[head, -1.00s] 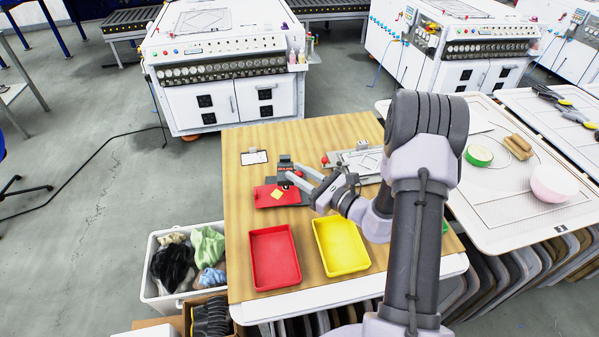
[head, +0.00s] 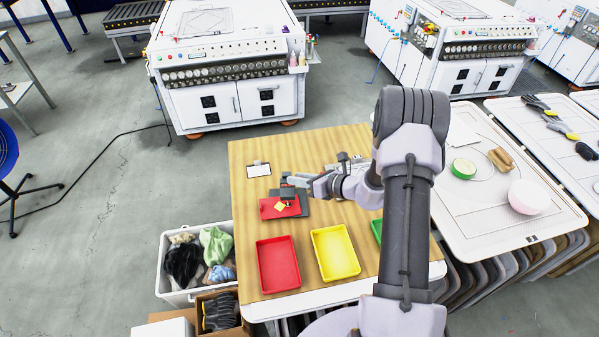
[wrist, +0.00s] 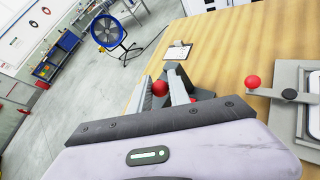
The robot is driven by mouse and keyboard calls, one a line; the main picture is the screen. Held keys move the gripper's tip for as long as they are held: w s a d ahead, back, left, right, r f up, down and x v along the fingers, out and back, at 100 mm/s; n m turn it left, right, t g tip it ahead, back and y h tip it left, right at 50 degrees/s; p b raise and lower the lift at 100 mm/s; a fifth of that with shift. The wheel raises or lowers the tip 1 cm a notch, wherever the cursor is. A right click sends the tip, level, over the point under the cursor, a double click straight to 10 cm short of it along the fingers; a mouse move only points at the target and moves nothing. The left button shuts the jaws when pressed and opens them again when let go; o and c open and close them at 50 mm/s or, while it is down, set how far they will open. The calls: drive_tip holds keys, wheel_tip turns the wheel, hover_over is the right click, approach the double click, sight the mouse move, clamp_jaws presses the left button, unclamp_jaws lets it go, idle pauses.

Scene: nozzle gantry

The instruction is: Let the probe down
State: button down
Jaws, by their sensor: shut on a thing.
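The small gantry (head: 286,193) stands at the back edge of a red plate (head: 268,211), with a small yellow square (head: 279,206) on the plate. In the head view my gripper (head: 294,182) reaches in from the right, at the top of the gantry. In the wrist view a red ball knob (wrist: 160,88) sits between the fingers of my gripper (wrist: 163,86), with the dark gantry (wrist: 175,72) just beyond. My gripper is shut on the red knob. The probe itself is too small or hidden to make out.
A red tray (head: 278,264), a yellow tray (head: 335,252) and a partly hidden green tray (head: 376,229) stand at the wooden table's front. A clipboard (head: 258,170) lies behind the gantry. A clamp fixture with another red knob (wrist: 252,81) is at right in the wrist view.

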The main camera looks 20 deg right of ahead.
drive_tip(key=g+p, duration=0.1)
drive_tip(key=w+m+g+p, duration=0.1)
drive_tip(key=p, duration=0.1)
drive_tip(key=shift+w+d+r+y, duration=0.15)
drive_tip(key=shift+d+r+y, duration=0.05)
drive_tip(key=shift+r+y, duration=0.1)
drive_tip(key=shift+w+d+f+m+g+p, duration=0.2)
drive_tip(key=shift+w+m+g+p, duration=0.3)
drive_tip(key=shift+g+p, duration=0.4)
drive_tip(key=shift+s+f, duration=0.1)
drive_tip(key=c, duration=1.4)
unclamp_jaws()
drive_tip(key=shift+o, duration=0.7)
